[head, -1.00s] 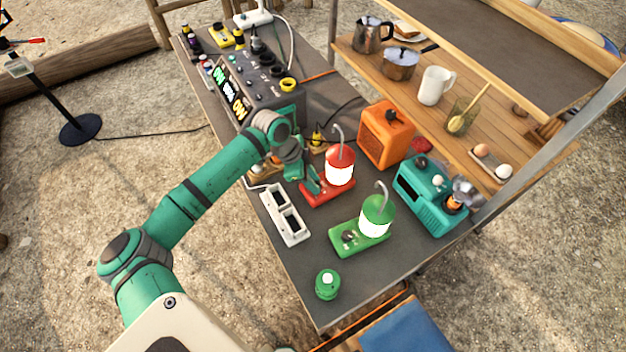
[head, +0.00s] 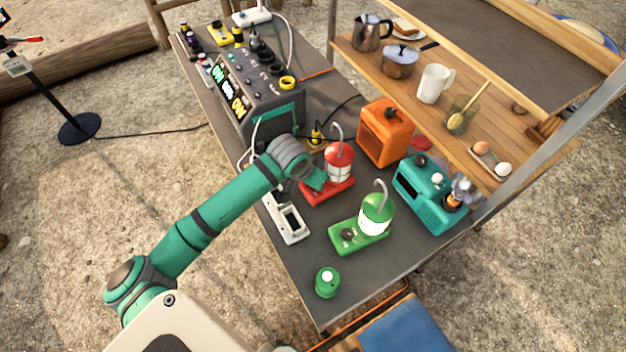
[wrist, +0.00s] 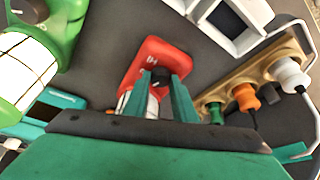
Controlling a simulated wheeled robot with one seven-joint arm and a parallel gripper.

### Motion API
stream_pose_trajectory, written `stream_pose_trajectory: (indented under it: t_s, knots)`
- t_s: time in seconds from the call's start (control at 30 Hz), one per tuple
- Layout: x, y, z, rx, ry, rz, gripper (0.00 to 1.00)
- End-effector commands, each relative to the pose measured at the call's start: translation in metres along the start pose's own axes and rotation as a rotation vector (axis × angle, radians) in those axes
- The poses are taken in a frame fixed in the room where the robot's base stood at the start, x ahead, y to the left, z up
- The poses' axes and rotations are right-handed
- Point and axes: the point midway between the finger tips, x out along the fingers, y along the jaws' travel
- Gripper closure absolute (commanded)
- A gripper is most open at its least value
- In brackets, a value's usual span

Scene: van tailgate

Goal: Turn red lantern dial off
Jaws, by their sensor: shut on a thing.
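The red lantern stands on the dark tabletop, its red base (head: 338,190) in front of its caged glass (head: 340,170). The glass looks unlit. In the wrist view the red base (wrist: 152,55) carries a black dial (wrist: 160,75) with white markings beside it. My gripper (wrist: 161,86) has its two green fingers on either side of the dial, shut on it. In the head view my gripper (head: 316,182) reaches down to the base's left part, and my wrist hides the dial.
A lit green lantern (head: 376,215) stands in front right. A white socket block (head: 290,222) lies just left. An orange box (head: 386,135) and a teal radio (head: 428,195) stand behind and right. A green canister (head: 327,283) stands near the front edge.

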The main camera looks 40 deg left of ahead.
Motion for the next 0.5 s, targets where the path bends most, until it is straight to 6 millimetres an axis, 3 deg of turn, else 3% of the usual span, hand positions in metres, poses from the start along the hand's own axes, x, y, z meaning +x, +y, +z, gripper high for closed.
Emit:
stream_pose_trajectory:
  t_s: [0.5]
  knots:
    - [0.0004, 0.0027, -0.0006, -0.285, 0.0, -0.118, 0.98]
